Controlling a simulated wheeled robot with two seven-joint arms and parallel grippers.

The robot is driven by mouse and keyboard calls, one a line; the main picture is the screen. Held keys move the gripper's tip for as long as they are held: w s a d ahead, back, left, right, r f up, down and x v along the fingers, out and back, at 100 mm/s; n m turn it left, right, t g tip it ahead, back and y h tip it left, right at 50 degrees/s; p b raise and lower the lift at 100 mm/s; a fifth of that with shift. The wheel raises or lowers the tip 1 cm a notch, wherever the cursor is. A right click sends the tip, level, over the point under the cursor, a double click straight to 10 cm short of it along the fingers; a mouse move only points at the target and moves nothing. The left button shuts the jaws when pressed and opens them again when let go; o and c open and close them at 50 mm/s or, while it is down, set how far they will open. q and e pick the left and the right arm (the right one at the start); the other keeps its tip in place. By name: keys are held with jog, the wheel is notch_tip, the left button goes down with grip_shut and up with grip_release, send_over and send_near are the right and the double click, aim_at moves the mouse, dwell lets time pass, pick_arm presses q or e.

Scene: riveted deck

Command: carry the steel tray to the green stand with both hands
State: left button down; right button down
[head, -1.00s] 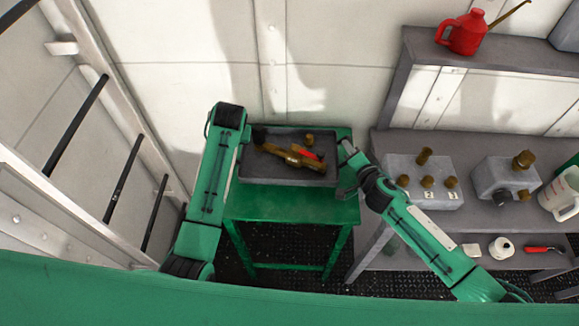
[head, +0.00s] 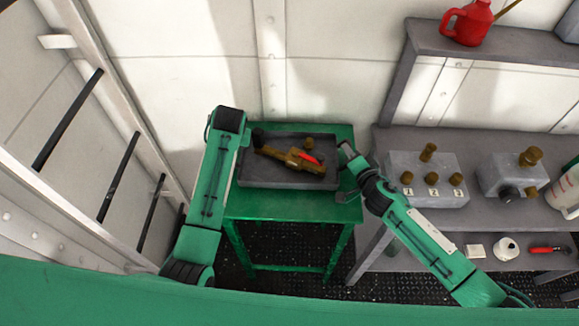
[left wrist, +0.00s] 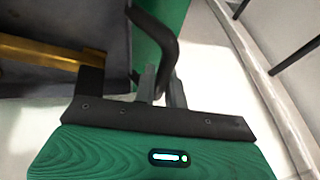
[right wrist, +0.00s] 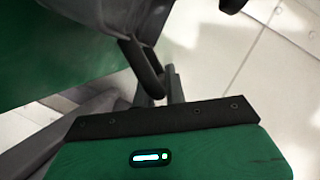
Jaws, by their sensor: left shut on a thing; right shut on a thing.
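The grey steel tray (head: 287,184) is over the green stand (head: 285,207) in the head view and looks about level. Whether it touches the stand top is unclear. It holds a brass fitting (head: 285,157) with a red part, a small brass piece and a dark round piece. My right gripper (head: 346,172) is at the tray's right end; in the right wrist view its fingers (right wrist: 168,86) are shut on a dark handle (right wrist: 140,68). My left gripper is mostly hidden behind its arm in the head view; in the left wrist view its fingers (left wrist: 161,86) are shut on the other handle (left wrist: 166,42).
A grey bench (head: 400,146) stands close on the right, with a block of brass knobs (head: 425,185) and a valve block (head: 510,178). A ladder (head: 118,180) rises on the left. A pale wall is behind the stand. A red can (head: 466,22) sits on the upper shelf.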

pick_arm(q)
jog(key=shift+a+f+b, duration=0.1)
jog(key=shift+f+b, duration=0.45)
jog(key=shift+f, duration=0.05)
pick_arm(e)
jog(key=shift+w+f, duration=0.1)
jog(key=shift+f, duration=0.5)
pick_arm(q)
jog(key=c, duration=1.5)
grip_release()
pick_arm(e)
jog(key=c, duration=1.5)
grip_release()
pick_arm(q)
jog(key=shift+o, duration=0.2)
pick_arm(e)
jog(key=shift+o, duration=0.2)
pick_arm(q)
jog(key=shift+r, duration=0.1)
pick_arm(e)
jog(key=shift+s+d, duration=0.2)
jog(key=shift+s, duration=0.4)
pick_arm(q)
jog(key=v, duration=1.2)
pick_arm(e)
jog(key=v, duration=1.1)
jog(key=shift+r, duration=0.1)
jog(key=shift+d, duration=0.1)
